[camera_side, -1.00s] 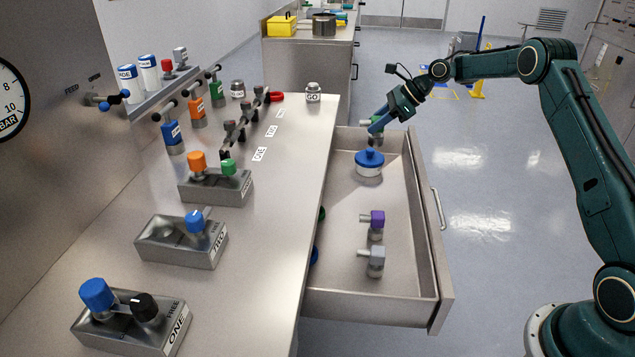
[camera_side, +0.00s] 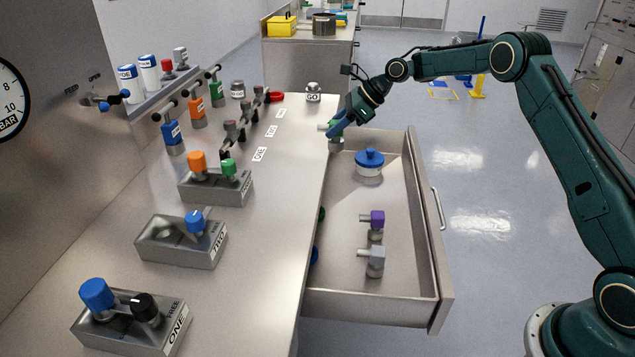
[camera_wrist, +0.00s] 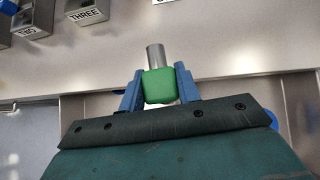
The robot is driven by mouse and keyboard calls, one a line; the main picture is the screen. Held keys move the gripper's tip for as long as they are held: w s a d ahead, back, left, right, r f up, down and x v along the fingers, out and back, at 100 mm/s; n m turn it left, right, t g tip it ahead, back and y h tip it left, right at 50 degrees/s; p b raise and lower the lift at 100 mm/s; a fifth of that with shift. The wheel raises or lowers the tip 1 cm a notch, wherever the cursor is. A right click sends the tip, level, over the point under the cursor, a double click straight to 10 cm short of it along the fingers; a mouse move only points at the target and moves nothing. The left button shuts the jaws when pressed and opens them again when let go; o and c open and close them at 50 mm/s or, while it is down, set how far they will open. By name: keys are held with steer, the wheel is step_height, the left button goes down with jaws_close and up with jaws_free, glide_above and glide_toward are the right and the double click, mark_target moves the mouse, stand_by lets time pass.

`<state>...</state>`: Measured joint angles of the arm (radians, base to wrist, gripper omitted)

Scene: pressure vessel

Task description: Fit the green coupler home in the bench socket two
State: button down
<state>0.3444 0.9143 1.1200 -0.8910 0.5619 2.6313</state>
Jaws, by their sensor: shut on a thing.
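My gripper (camera_side: 337,126) is shut on the green coupler (camera_side: 335,131). It holds it near the bench's right edge, by the back left corner of the open drawer. In the wrist view the coupler's green body (camera_wrist: 160,87) sits between my two blue fingers, with its grey stub (camera_wrist: 155,57) pointing away toward the bench. Bench block two (camera_side: 178,256) is the middle of the three metal blocks on the bench. A blue-capped coupler (camera_side: 195,222) stands at its right, and a dark recess (camera_side: 166,229) shows at its left. The block labelled TWO also shows at the wrist view's upper left (camera_wrist: 38,18).
Block one (camera_side: 128,340) and block three (camera_side: 216,190) carry couplers. The open drawer (camera_side: 336,255) holds a blue-lidded pot (camera_side: 369,162), a purple coupler (camera_side: 376,220) and a grey one (camera_side: 375,258). The bench strip beside the drawer is clear.

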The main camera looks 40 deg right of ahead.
steer(key=s+a+r+n+g, duration=0.1)
steer(key=s+a+r, duration=0.1)
steer(key=a, duration=2.1)
steer(key=s+a+r+n+g+y, duration=0.1)
steer(key=a+r+n, duration=0.1)
steer(key=a, duration=2.1)
steer(key=shift+s+a+n, duration=0.2)
steer(key=shift+s+n, duration=0.1)
steer(key=shift+s, duration=0.05)
steer(key=shift+f, duration=2.5)
steer(key=c, duration=1)
jaws_free()
steer(key=shift+f, duration=0.2)
steer(key=shift+r, duration=0.15)
steer(key=shift+d+r, duration=0.25)
steer(key=shift+r, duration=0.05)
steer(key=shift+y, duration=0.3)
steer(key=v, duration=1.1)
steer(key=shift+s+d+r, duration=0.1)
steer(key=shift+d, duration=0.05)
